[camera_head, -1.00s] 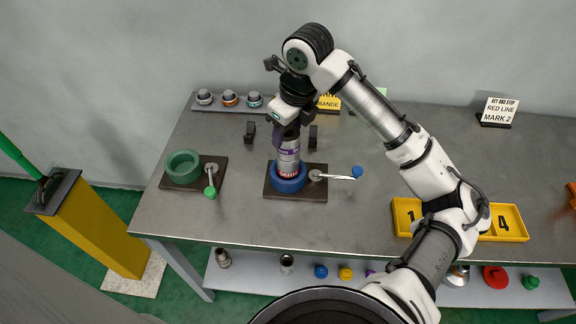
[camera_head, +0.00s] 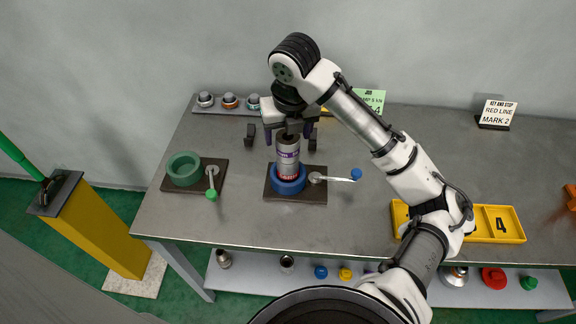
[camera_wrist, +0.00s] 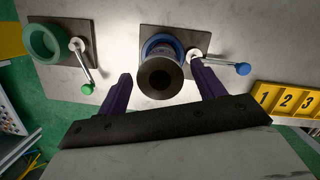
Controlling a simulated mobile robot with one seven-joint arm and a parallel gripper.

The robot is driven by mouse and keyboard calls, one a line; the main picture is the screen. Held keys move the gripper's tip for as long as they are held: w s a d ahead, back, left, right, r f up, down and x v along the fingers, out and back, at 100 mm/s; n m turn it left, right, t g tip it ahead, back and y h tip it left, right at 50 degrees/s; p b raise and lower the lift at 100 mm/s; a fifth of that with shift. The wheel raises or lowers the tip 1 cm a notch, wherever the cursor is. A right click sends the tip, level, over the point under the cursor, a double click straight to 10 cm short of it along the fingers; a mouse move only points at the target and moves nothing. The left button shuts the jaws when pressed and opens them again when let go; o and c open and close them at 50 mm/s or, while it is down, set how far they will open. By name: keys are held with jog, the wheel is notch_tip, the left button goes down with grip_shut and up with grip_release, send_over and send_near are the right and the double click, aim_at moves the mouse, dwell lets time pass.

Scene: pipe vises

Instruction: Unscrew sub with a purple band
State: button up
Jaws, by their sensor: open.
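The sub with a purple band (camera_head: 288,157) stands upright in the blue vise (camera_head: 289,184) on a dark base plate. In the wrist view I see the sub (camera_wrist: 160,77) from above, with its dark round top and central hole. My gripper (camera_head: 289,133) is above the sub's top. In the wrist view its two purple fingers (camera_wrist: 165,84) are spread wide, one on each side of the sub, with a gap on both sides. The gripper is open and empty. The vise's lever with a blue knob (camera_head: 356,174) points right.
A green vise (camera_head: 184,168) with a green-knobbed lever (camera_head: 211,194) stands empty at left. Yellow numbered trays (camera_head: 500,223) lie at right. Several ringed parts (camera_head: 230,101) stand on a rear rack. A sign (camera_head: 498,112) stands at back right. Front table space is clear.

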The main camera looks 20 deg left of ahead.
jog(key=m+p, duration=0.2)
jog(key=m, duration=0.1)
jog(key=m+p, duration=0.1)
jog(key=m, duration=0.1)
jog(key=shift+r+h, duration=0.3)
jog(key=shift+h, duration=0.1)
jog(key=m, duration=0.1)
jog(key=m+p, duration=0.1)
jog(key=shift+f+m+t+h, duration=0.3)
jog(key=shift+f, duration=0.05)
jog(key=m, duration=0.4)
jog(key=shift+m+h, duration=0.3)
jog(key=shift+h, duration=0.1)
jog(key=m, duration=0.4)
jog(key=shift+m+g+h, duration=0.4)
jog(key=m, duration=0.4)
jog(key=shift+g, duration=0.4)
